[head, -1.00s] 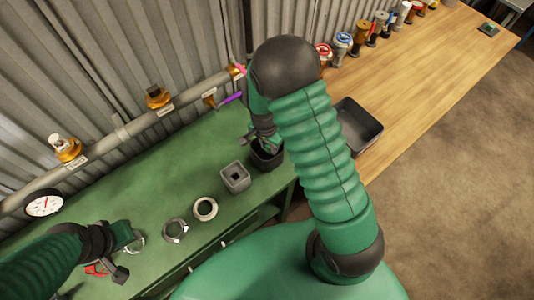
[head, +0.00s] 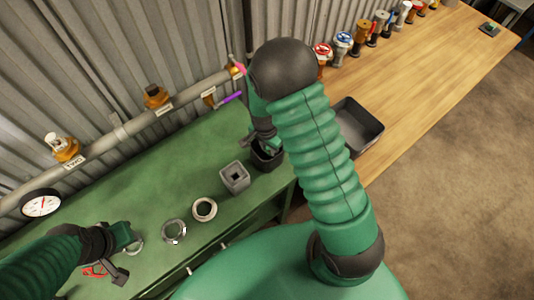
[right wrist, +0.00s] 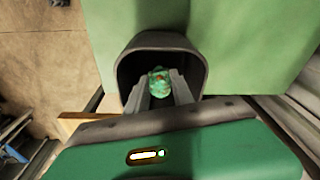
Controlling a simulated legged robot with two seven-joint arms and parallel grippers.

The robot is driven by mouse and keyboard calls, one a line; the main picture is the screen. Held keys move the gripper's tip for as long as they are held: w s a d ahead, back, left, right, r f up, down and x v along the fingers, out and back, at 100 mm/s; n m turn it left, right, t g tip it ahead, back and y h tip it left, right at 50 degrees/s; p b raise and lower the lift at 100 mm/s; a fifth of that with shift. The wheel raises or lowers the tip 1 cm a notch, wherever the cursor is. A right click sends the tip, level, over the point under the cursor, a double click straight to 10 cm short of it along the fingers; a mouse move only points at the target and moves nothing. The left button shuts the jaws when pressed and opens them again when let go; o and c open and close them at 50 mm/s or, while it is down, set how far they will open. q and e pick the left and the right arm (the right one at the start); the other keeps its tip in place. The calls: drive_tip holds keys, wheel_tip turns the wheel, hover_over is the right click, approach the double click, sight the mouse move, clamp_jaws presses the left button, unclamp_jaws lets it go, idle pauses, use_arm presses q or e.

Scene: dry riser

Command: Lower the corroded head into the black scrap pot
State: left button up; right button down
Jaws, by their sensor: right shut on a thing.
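The black scrap pot (head: 268,164) stands on the green bench near its right end. My right gripper (head: 262,139) reaches down over the pot, partly hidden behind its own arm. In the right wrist view the gripper (right wrist: 159,88) is shut on the corroded head (right wrist: 158,79), a small green lump with reddish-brown spots. The head is framed by the rim of the pot (right wrist: 133,62); its exact depth is unclear. My left gripper (head: 126,246) is low over the bench at the left, beside a metal ring; its finger gap is not clear.
A grey square block with a hole (head: 235,180) stands just left of the pot. Two loose rings (head: 204,209) lie farther left. A pipe with brass fittings (head: 130,128) runs along the corrugated wall. A black tray (head: 361,127) sits on the wooden table.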

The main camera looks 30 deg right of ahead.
drive_tip(key=shift+f+b, duration=0.85)
drive_tip(key=shift+f, duration=0.45)
idle(0.4)
drive_tip(key=c, duration=1)
unclamp_jaws()
drive_tip(key=shift+r, duration=0.1)
wheel_tip(320, 180, up, 16)
drive_tip(key=a+r, duration=0.1)
drive_tip(key=a, duration=0.1)
drive_tip(key=s+a+n, duration=0.2)
drive_tip(key=s+n, duration=0.1)
drive_tip(key=n, duration=0.1)
drive_tip(key=s+a+f+n+t+y, duration=0.1)
drive_tip(key=s+a+n, duration=0.1)
drive_tip(key=n, duration=0.3)
drive_tip(key=s+a+n+t, duration=0.1)
drive_tip(key=s+a+n, duration=0.1)
drive_tip(key=s+n, duration=0.2)
drive_tip(key=shift+a+f+n+p, duration=0.2)
drive_tip(key=shift+a+n+p, duration=0.15)
drive_tip(key=shift+n, duration=0.25)
